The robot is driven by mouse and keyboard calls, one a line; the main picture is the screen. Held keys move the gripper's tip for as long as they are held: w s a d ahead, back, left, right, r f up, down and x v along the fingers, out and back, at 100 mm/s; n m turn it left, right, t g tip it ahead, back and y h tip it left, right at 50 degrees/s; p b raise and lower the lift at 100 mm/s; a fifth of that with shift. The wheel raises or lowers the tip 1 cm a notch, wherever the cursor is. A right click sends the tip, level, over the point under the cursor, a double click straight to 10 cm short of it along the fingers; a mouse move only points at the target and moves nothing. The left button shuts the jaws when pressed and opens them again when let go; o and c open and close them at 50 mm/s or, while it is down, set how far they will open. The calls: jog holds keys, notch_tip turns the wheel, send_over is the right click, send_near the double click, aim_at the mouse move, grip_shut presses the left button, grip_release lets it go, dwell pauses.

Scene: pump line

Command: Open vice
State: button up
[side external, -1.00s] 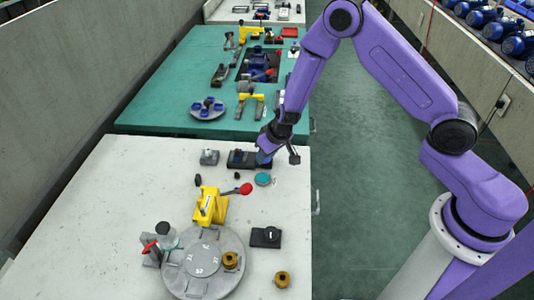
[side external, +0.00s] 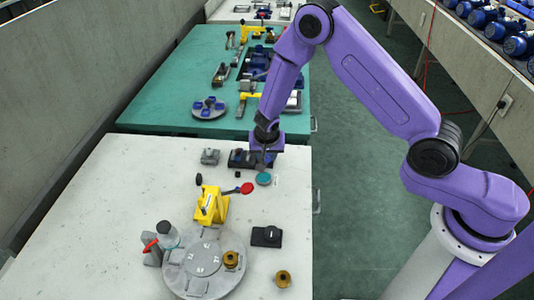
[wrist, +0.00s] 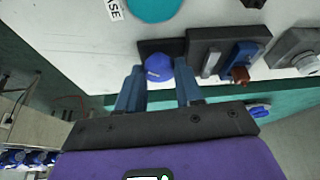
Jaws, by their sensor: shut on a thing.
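The vice (side external: 238,157) is a dark low block near the far edge of the pale table in the side view. In the wrist view the vice (wrist: 204,38) shows a dark body, a pale jaw plate, a blue jaw block (wrist: 238,60) with a brown-orange part by it, and a round blue knob (wrist: 158,68) at one end. My gripper (wrist: 159,66) has its two blue fingers on either side of this knob and is shut on it. In the side view my gripper (side external: 264,160) is at the right end of the vice; its fingers are mostly hidden there.
A teal disc (side external: 264,179) lies close in front of the vice, and a small grey block (side external: 210,156) stands left of it. A yellow clamp (side external: 211,206) with a red-ended lever and a round grey plate (side external: 204,262) stand nearer. The right table edge is close.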

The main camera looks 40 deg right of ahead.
jog(key=m, duration=0.2)
jog(key=m+g+h, duration=0.1)
jog(key=m, duration=0.2)
jog(key=shift+w+m+g, duration=0.2)
jog(key=shift+m+g, duration=0.1)
jog(key=m+g, duration=0.1)
jog(key=m, duration=0.1)
jog(key=m+g, duration=0.1)
jog(key=m, duration=0.1)
jog(key=shift+w+m+h, duration=0.1)
jog(key=shift+m+h, duration=0.2)
jog(key=o, duration=1)
jog(key=shift+a+r, duration=0.1)
jog(key=shift+a, duration=0.05)
jog(key=shift+a+r, duration=0.15)
jog(key=shift+r, duration=0.2)
jog(key=shift+v, duration=3.55)
